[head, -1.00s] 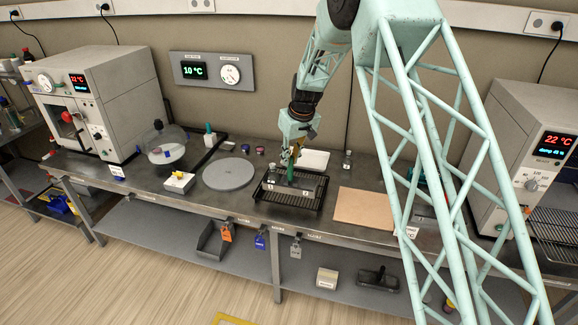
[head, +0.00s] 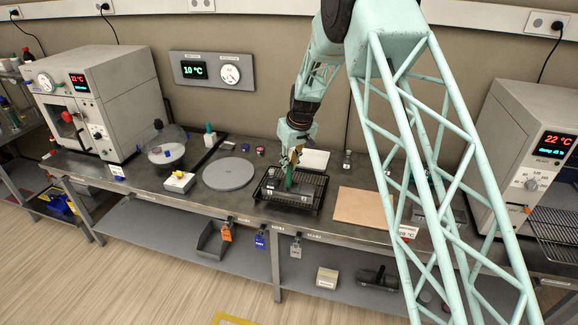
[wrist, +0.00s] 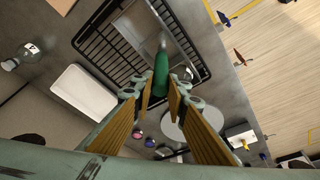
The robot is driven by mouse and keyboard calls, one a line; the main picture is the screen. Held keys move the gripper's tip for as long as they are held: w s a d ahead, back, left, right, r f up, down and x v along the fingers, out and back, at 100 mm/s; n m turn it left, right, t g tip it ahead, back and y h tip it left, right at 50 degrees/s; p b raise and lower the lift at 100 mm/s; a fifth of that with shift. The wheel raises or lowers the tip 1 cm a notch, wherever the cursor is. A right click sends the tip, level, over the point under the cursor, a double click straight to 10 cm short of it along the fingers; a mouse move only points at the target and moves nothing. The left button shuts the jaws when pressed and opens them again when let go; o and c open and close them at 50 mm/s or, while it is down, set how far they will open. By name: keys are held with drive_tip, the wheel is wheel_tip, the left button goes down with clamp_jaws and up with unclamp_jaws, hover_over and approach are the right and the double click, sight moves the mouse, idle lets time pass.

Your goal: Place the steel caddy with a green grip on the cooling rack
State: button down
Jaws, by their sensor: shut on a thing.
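The steel caddy (head: 299,197) has a green grip (head: 289,179) standing up from it. My gripper (head: 292,160) is shut on the green grip from above. The caddy is over the black wire cooling rack (head: 264,193), within its outline. I cannot tell for certain whether its base touches the wires. In the wrist view the green grip (wrist: 161,72) is between my fingers, with part of the steel caddy (wrist: 150,20) beyond it over the rack (wrist: 92,45). My fingers and the grip hide part of the caddy.
A grey round plate (head: 229,174) lies left of the rack. A tan board (head: 364,207) lies to its right. A white tray (head: 314,159) is behind it. The bench's front edge is close to the rack.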

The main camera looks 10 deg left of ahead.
drive_tip(key=c, duration=2.5)
unclamp_jaws()
drive_tip(key=shift+c, duration=0.2)
drive_tip(key=shift+r, duration=0.15)
drive_tip(key=v, duration=1.1)
drive_tip(key=shift+r, duration=0.4)
drive_tip(key=shift+s, duration=0.15)
